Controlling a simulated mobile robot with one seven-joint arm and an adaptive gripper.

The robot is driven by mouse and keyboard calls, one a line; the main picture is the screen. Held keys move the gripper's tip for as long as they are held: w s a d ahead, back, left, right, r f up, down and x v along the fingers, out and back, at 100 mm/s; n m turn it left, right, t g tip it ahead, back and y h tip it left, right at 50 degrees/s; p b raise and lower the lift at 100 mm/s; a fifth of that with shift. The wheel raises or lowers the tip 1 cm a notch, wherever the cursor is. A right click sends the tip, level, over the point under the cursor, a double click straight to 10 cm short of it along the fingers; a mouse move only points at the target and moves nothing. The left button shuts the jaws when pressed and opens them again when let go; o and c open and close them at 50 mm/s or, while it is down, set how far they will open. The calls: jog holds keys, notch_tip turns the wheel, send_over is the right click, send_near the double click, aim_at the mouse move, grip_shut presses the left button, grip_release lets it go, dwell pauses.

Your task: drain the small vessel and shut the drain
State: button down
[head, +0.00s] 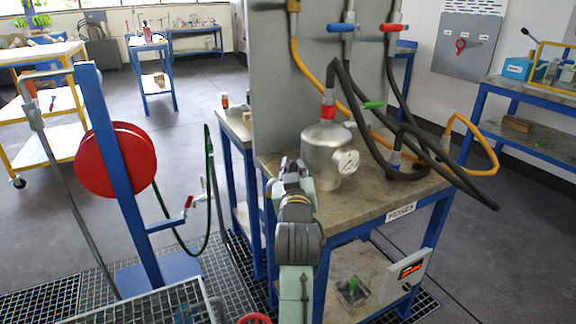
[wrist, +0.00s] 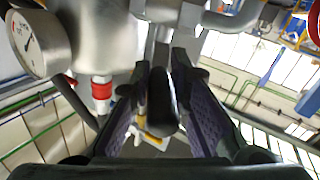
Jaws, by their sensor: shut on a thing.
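The small vessel (head: 322,158) is a silver metal cylinder with a round dial gauge (head: 346,162). It stands upright on the bench labelled HOSES (head: 400,208), with a red collar (head: 328,112) on its top neck. My gripper (head: 288,172) is at the vessel's lower left side. In the wrist view my gripper (wrist: 163,100) is shut on a dark rounded lever (wrist: 162,92) below a metal fitting. The gauge also shows there (wrist: 32,42), next to a red band (wrist: 101,88). The drain outlet and any flow are not visible.
A grey upright panel (head: 285,90) stands behind the vessel. Black hoses (head: 375,140) and a yellow hose (head: 465,125) loop over the bench's right side. A blue post (head: 122,180) with a red reel (head: 116,159) stands at left. Floor is open beyond.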

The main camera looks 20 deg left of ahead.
jog(key=shift+w+d+n+g+y+b, duration=0.2)
jog(key=shift+d+n+g+y, duration=0.35)
jog(key=shift+n+y, duration=0.45)
jog(key=shift+w+d+n+g+y+b, duration=0.1)
jog(key=shift+w+d+n+g+y, duration=0.3)
jog(key=shift+n+g+y, duration=0.6)
jog(key=shift+w+d+n+g+y+b, duration=0.2)
jog(key=shift+d+n+g+y, duration=0.35)
jog(key=shift+y, duration=0.75)
jog(key=shift+a+r+y, duration=0.1)
jog(key=shift+r+y, duration=0.05)
jog(key=shift+y, duration=0.15)
jog(key=c, duration=1.8)
grip_release()
jog(key=shift+w, duration=0.1)
jog(key=shift+o, duration=1.4)
jog(key=shift+a, duration=0.15)
